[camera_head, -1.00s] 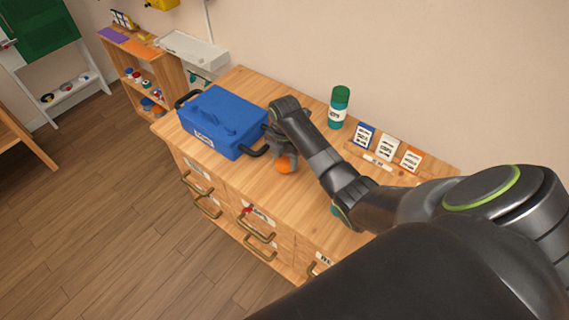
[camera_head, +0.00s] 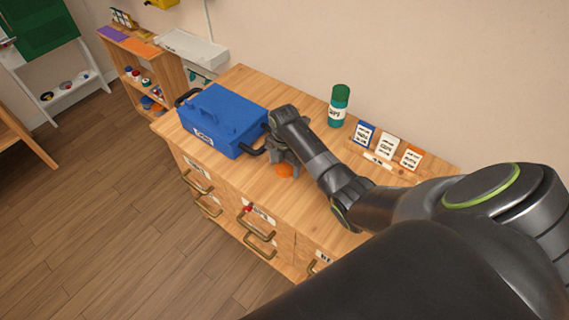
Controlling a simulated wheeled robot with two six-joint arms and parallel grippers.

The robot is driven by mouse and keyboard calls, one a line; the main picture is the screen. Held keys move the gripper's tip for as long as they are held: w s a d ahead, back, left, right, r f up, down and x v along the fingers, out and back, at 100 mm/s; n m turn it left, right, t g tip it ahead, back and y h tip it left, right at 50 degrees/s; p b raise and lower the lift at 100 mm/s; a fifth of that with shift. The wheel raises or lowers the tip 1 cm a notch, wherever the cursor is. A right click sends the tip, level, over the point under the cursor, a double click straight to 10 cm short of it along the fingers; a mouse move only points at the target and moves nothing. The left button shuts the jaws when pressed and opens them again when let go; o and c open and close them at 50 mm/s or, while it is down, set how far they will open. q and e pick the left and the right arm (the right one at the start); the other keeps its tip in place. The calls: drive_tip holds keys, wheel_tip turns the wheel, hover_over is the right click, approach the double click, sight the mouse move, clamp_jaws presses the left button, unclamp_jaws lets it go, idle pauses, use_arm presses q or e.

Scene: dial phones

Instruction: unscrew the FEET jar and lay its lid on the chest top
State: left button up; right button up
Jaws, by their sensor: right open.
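My right gripper (camera_head: 284,161) is over the chest top (camera_head: 300,195), beside the right end of the blue box. It points down and is open. A small orange round thing (camera_head: 285,170) shows directly under it, low against the chest top. It could be a lid, but I cannot tell whether the fingers touch it. A teal jar with a green lid (camera_head: 339,106) stands upright at the back of the chest top. Its white label is too small to read surely. I cannot make out a FEET label. My left gripper is not in view.
A blue box (camera_head: 222,118) with dark handles stands on the left of the chest. A wooden rack with several cards (camera_head: 387,146) is at the back right. Brass drawer handles (camera_head: 262,245) stick out in front. The front strip of the top is clear.

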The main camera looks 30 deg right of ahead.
sight(285, 166)
drive_tip(key=shift+r, duration=0.25)
wheel_tip(285, 166, up, 12)
drive_tip(key=b, duration=0.1)
drive_tip(key=shift+s+f, duration=0.1)
drive_tip(key=shift+f, duration=0.05)
